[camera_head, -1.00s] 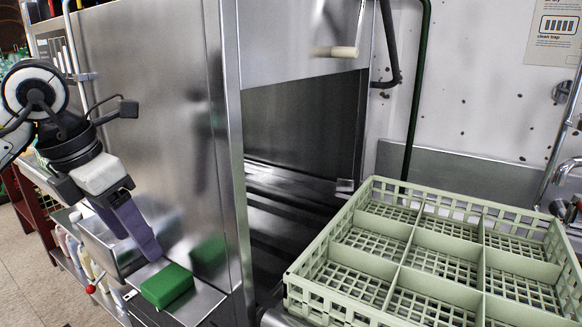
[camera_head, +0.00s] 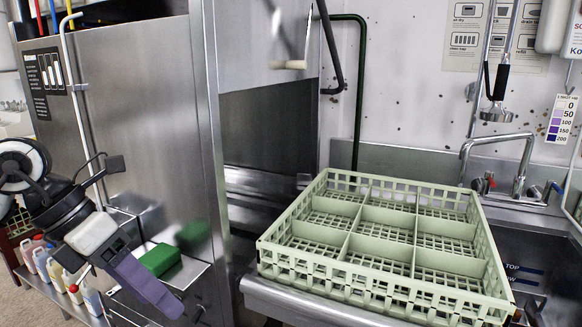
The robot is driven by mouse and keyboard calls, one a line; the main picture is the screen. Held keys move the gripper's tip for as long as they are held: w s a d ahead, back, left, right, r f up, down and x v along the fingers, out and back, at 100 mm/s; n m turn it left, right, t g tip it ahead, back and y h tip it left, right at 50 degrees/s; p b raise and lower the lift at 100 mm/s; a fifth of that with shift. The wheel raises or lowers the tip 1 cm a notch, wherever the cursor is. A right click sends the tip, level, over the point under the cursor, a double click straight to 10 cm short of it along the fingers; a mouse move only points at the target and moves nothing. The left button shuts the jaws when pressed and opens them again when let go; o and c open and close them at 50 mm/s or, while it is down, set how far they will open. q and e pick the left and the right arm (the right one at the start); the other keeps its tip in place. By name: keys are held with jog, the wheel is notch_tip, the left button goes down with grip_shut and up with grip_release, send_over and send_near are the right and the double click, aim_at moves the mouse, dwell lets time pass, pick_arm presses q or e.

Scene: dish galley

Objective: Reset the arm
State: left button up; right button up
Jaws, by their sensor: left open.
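My left arm comes in from the left edge in the head view. Its gripper (camera_head: 160,296) hangs at the lower left with purple-grey fingers pointing down and right. It is open, and I see nothing held between the fingers; they overlap in this view, so the gap is hard to see. It appears in front of the small steel shelf that holds a green block (camera_head: 160,259); I cannot tell the distance between them. My right gripper is not in view.
A tall steel dishwasher (camera_head: 150,110) stands behind my left arm, its hatch raised. A pale green, empty compartment rack (camera_head: 370,283) sits on the steel counter at its right. A sink with tap (camera_head: 525,170) lies at far right. Several bottles (camera_head: 57,270) stand at lower left.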

pick_arm(q)
jog(key=s+d+r+n+h, duration=0.1)
jog(key=s+d+n+h, duration=0.15)
jog(key=d+h, duration=0.55)
jog(key=s+d+n+h, duration=0.1)
jog(key=d+n+h, duration=0.3)
jog(key=d+h, duration=0.45)
jog(key=w+a+f+n+t+y, duration=0.35)
jog(key=f+n+t+y, duration=0.4)
jog(key=f+n, duration=0.4)
jog(key=w+a+f+n+t+y, duration=0.2)
jog(key=a+f+n+t+y, duration=0.45)
jog(key=n, duration=0.85)
jog(key=s+a+f+n+g+y, duration=0.1)
jog(key=s+f+n+g+y, duration=0.1)
jog(key=s+f, duration=0.6)
jog(key=s+a+f+n+g+y, duration=0.1)
jog(key=s+f+n+g+y, duration=0.2)
jog(key=s+f, duration=0.6)
notch_tip(320, 180, down, 7)
jog(key=shift+s+r+n+g, duration=0.15)
jog(key=shift+s+n+g, duration=0.15)
jog(key=shift+n+g, duration=0.6)
jog(key=shift+y, duration=0.25)
